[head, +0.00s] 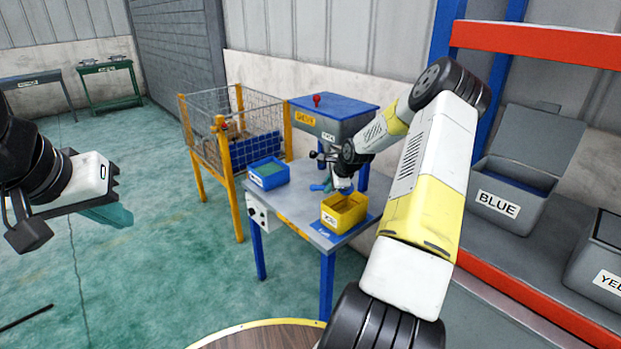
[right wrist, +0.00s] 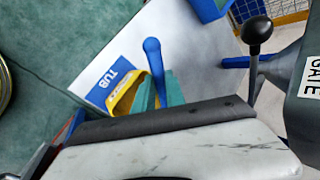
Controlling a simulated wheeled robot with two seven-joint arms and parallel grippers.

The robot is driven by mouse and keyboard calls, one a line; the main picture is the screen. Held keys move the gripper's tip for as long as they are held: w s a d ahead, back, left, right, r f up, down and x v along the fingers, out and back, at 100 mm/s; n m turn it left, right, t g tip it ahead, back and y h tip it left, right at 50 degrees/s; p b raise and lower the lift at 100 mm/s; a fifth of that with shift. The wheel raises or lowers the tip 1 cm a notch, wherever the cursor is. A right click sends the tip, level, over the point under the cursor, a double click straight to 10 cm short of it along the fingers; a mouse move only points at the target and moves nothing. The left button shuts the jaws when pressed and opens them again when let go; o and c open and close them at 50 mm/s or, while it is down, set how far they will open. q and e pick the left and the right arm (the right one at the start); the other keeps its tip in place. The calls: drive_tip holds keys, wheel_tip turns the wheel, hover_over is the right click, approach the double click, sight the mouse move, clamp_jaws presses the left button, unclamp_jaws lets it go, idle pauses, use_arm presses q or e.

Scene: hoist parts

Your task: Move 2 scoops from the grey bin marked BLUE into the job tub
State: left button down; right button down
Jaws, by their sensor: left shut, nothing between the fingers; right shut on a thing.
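My right gripper (right wrist: 160,92) is shut on a blue scoop (right wrist: 153,58), whose handle sticks out from the teal fingers. It is at the tub; the scoop's bowl is mostly hidden, so I cannot tell if it holds anything. My left gripper (head: 110,214) is shut and empty, far left above the floor.
A blue box (head: 268,173) with green contents stands at the table's left. A grey hopper (head: 335,125) with a blue top rises behind; a black-knobbed lever (right wrist: 257,32) is close to my right gripper. A yellow-posted wire cage (head: 240,120) stands behind left.

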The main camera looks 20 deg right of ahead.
drive_tip(key=shift+s+a+f+m+t+h, duration=0.1)
drive_tip(key=shift+s+f+m+t+h, duration=0.2)
drive_tip(key=shift+t, duration=1.15)
drive_tip(key=shift+w+f+m+t+h, duration=0.1)
drive_tip(key=shift+f+t+h, duration=0.3)
drive_tip(key=shift+t, duration=1.1)
drive_tip(key=shift+s+a+f+m+t+h, duration=0.15)
drive_tip(key=shift+t+h, duration=0.25)
drive_tip(key=shift+t, duration=1.05)
drive_tip(key=shift+d, duration=0.1)
drive_tip(key=shift+r+n+g+y, duration=0.25)
drive_tip(key=shift+r+g+y, duration=0.25)
drive_tip(key=shift+g, duration=1.5)
drive_tip(key=shift+r+n+g+y, duration=0.25)
drive_tip(key=shift+r+g+y, duration=0.25)
drive_tip(key=shift+g, duration=1.5)
drive_tip(key=shift+r+n+g+y, duration=0.25)
drive_tip(key=shift+r+g+y, duration=0.2)
drive_tip(key=shift+g, duration=1.55)
